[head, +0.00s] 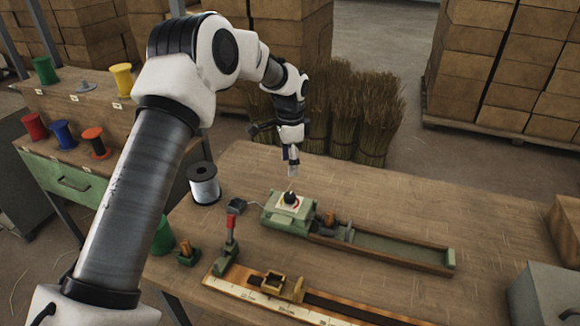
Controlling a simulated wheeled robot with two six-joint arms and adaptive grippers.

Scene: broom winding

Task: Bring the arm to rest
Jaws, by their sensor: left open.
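My left arm comes in from the left and reaches over the wooden table (400,215). Its gripper (292,168) points down above a green winding machine (284,214) with a black knob on top. The gripper is open, and I see nothing held in it. Its fingertips appear close above the machine, but I cannot tell the exact gap. My right gripper is not in the picture.
A wire spool (204,183) stands left of the machine. A green trough (400,248) runs right from it. A measuring rail (265,288) lies in front. Coloured spools (46,70) sit on shelves at left. Broom bundles (350,110) stand behind. The table's back right is clear.

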